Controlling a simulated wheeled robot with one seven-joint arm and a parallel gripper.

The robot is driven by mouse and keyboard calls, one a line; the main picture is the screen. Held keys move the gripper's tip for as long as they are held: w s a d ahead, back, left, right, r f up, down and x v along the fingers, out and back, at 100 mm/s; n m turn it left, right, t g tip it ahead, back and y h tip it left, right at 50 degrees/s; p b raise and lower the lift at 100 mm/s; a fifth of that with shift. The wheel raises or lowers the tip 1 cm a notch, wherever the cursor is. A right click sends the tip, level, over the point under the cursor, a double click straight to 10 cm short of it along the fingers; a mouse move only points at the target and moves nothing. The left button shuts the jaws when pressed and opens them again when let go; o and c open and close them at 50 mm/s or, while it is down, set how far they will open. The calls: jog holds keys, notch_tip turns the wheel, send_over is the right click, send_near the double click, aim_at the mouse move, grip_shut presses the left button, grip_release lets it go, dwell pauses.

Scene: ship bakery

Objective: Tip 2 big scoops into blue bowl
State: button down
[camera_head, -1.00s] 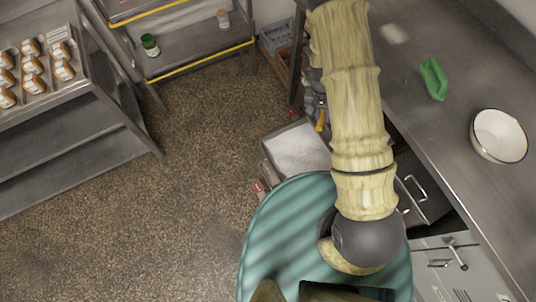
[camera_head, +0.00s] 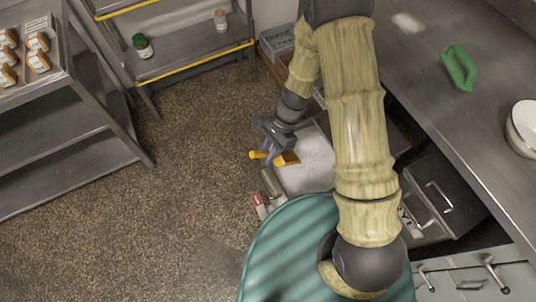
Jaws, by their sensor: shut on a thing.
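A scoop with a yellow handle and an orange-brown head (camera_head: 288,159) shows at the left edge of an open bin (camera_head: 318,185) of white powder. My gripper (camera_head: 268,152) is shut on the scoop's handle. The scoop appears to be over or beside the bin's left rim; I cannot tell its height or whether it holds powder. A white bowl with a dark bluish rim (camera_head: 524,127) stands on the steel counter at the right and is cut off by the picture edge. My arm hides the right part of the bin.
A green handled object (camera_head: 460,68) lies on the steel counter (camera_head: 440,110). Open drawers (camera_head: 440,205) jut out below the counter. A rack with bread rolls (camera_head: 38,62) stands at the left, and a shelf with jars (camera_head: 180,60) at the back. The floor between is clear.

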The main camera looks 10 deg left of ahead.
aim_at(274, 161)
jog(key=shift+g+y, duration=0.3)
jog(key=f+b, duration=0.2)
jog(key=f, duration=0.1)
jog(key=d+f+b, duration=0.1)
jog(key=f+b, duration=0.1)
jog(key=b, duration=0.1)
jog(key=w+f+b, duration=0.1)
jog(key=f+b, duration=0.2)
jog(key=shift+d+f, duration=0.3)
jog(key=shift+d, duration=0.05)
jog(key=shift+w+d+f+t+h+b, duration=0.8)
jog(key=shift+w+d+f+b, duration=1.3)
jog(key=shift+d+f+b, duration=1)
jog(key=s+a+r+h+p, duration=0.1)
jog(key=a+r+p, duration=0.1)
jog(key=p, duration=0.3)
jog(key=s+a+r+t+h+p, duration=0.1)
jog(key=a+r+p, duration=0.1)
jog(key=p, duration=0.3)
jog(key=s+a+r+t+h+p, duration=0.1)
jog(key=s+a+r+p, duration=0.1)
jog(key=r+p, duration=0.2)
jog(key=shift+a+m+h+p, duration=0.1)
jog(key=shift+m+h+p, duration=0.2)
jog(key=shift+h+p, duration=0.15)
